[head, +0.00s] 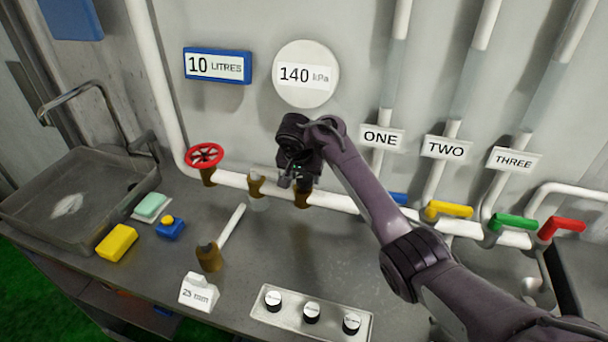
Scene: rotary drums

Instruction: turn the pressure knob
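My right gripper (294,181) comes in from the right and points down at the white pipe below the round pressure gauge (305,74), which reads 140 kPa. A brass fitting (302,197) on the pipe shows directly under the gripper, and its top is hidden. I cannot tell whether the fingers touch it, or whether they are open or shut. No knob marked as pressure can be read. Three black knobs with white tops, including the middle one (311,313), sit on a plate at the front; their labels are too small to read. My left gripper is out of view.
A red handwheel (204,155) and another brass fitting (256,184) stand left of the gripper. Yellow (449,209), green (513,222) and red (562,228) valve handles line the pipe at right. A white-handled lever (231,225) and a 25 mm block (198,292) occupy the bench.

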